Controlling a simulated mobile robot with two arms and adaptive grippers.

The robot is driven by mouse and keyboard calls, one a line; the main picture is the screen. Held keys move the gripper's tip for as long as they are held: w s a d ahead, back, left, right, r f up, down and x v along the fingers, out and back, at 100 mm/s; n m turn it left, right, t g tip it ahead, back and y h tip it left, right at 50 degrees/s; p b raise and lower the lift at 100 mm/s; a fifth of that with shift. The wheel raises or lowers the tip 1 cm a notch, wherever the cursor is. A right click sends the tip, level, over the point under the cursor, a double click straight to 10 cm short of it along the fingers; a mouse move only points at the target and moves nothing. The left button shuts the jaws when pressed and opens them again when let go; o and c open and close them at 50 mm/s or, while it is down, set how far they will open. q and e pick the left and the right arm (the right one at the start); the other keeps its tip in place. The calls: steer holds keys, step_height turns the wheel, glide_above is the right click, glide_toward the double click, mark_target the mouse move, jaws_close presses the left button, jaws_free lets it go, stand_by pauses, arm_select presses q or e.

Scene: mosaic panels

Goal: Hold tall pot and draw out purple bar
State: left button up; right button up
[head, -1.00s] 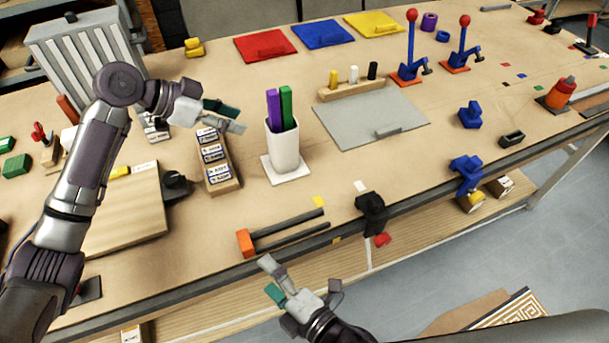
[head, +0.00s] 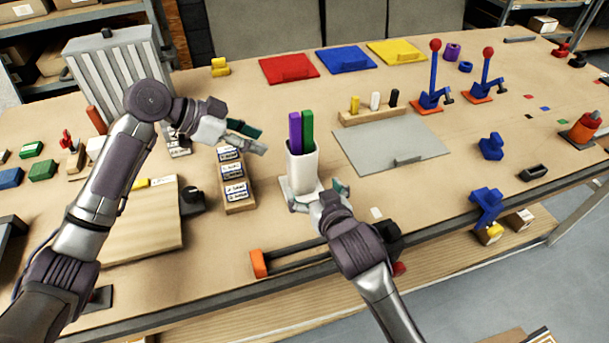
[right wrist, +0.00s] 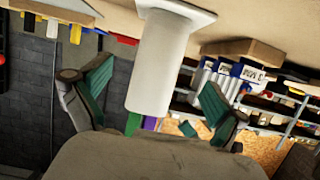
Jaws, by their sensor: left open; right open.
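The tall white pot (head: 302,168) stands upright on its square base on the table. The purple bar (head: 295,131) and the green bar (head: 307,130) stick up out of it side by side. My right gripper (head: 318,197) is open at the pot's lower front. In the right wrist view the pot (right wrist: 152,65) appears upside down between the open fingers (right wrist: 150,100), with a gap on both sides. The green bar (right wrist: 133,124) and purple bar (right wrist: 150,123) show below it there. My left gripper (head: 253,140) is open and empty, left of the bars and above the table.
A wooden block with labelled tiles (head: 240,206) lies left of the pot. A grey panel (head: 390,148) lies to its right. An orange-ended rail (head: 258,264) is along the front edge. Red (head: 289,70), blue and yellow panels lie at the back.

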mark_target(302, 172)
steer(key=x, duration=0.9)
